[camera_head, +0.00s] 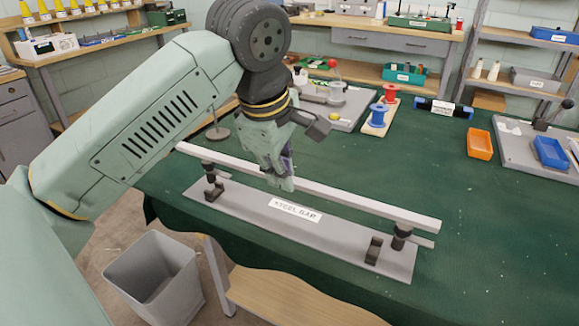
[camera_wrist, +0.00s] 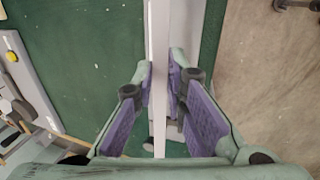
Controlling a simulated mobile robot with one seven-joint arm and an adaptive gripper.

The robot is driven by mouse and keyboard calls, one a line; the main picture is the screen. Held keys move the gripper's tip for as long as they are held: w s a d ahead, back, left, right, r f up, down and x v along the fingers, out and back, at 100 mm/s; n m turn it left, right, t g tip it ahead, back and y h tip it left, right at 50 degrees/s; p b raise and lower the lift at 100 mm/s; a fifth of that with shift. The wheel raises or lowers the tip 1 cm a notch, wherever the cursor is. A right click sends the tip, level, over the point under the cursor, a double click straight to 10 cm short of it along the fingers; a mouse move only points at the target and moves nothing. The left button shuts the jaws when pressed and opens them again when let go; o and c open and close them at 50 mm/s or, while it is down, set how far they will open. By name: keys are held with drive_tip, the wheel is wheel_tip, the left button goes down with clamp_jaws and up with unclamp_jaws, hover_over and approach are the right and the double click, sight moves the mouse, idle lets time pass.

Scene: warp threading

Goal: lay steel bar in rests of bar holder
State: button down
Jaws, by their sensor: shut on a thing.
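The steel bar (camera_head: 350,200) is a long, pale grey square bar lying lengthwise above the bar holder. The bar holder (camera_head: 335,236) is a long grey plate on the green table, labelled "STEEL BAR", with a dark post (camera_head: 401,233) near the right end and another (camera_head: 209,170) near the left. In the wrist view the bar (camera_wrist: 158,55) runs between the purple finger pads (camera_wrist: 161,90). The fingers hide a short stretch of it.
Dark blocks (camera_head: 373,250) stand on the plate in front of the posts. A grey waste bin (camera_head: 155,280) stands on the floor. Green cloth right of the holder is clear.

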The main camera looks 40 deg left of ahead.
drive_tip(key=shift+f+b, duration=3)
drive_tip(key=shift+f, duration=0.85)
drive_tip(key=shift+f+b, duration=0.3)
drive_tip(key=shift+f, duration=0.05)
drive_tip(key=c, duration=1.5)
unclamp_jaws()
drive_tip(key=shift+c, duration=0.2)
drive_tip(key=shift+s+d+f, duration=0.1)
drive_tip(key=v, duration=1.2)
